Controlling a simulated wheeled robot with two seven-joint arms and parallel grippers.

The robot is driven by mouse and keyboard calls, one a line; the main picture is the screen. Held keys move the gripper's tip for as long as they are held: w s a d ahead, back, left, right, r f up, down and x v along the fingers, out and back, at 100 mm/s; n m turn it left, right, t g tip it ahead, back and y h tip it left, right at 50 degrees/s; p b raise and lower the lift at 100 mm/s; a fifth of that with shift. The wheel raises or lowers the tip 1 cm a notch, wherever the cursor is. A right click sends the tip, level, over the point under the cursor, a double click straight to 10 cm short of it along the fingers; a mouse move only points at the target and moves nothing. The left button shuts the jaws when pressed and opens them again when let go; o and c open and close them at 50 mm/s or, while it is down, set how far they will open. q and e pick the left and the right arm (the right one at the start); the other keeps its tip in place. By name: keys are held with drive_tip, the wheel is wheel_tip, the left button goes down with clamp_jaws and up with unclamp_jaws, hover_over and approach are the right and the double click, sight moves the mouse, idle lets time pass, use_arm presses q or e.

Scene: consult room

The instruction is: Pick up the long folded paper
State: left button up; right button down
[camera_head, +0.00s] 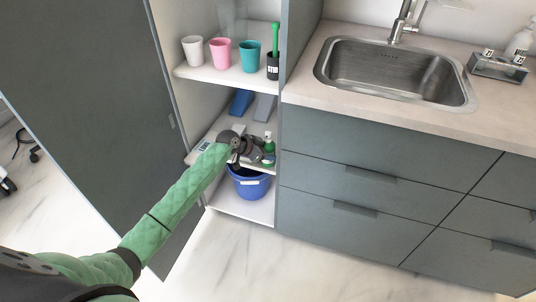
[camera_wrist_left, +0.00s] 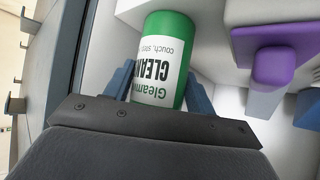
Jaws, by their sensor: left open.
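My left gripper (camera_head: 258,150) reaches into the open cabinet at the middle shelf. It is open. In the left wrist view its blue fingers (camera_wrist_left: 162,88) stand on either side of a green and white bottle (camera_wrist_left: 165,62) labelled as a cleaner. I cannot tell whether they touch it. The bottle (camera_head: 269,142) also shows beside the gripper in the head view. I cannot make out a long folded paper for sure. A small pale item with dark marks (camera_head: 204,146) lies at the shelf's left front edge. The gripper hides part of the shelf.
Several cups (camera_head: 220,52) and a black holder (camera_head: 273,68) stand on the upper shelf. Blue (camera_head: 241,102) and grey (camera_head: 263,108) items are at the back of the middle shelf. A blue bucket (camera_head: 249,188) stands below. The cabinet door (camera_head: 95,100) is open at left; drawers (camera_head: 350,160) flank the right.

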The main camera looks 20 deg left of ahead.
use_arm(q)
drive_tip(key=shift+c, duration=0.2)
drive_tip(key=c, duration=0.8)
drive_tip(key=shift+r, duration=0.1)
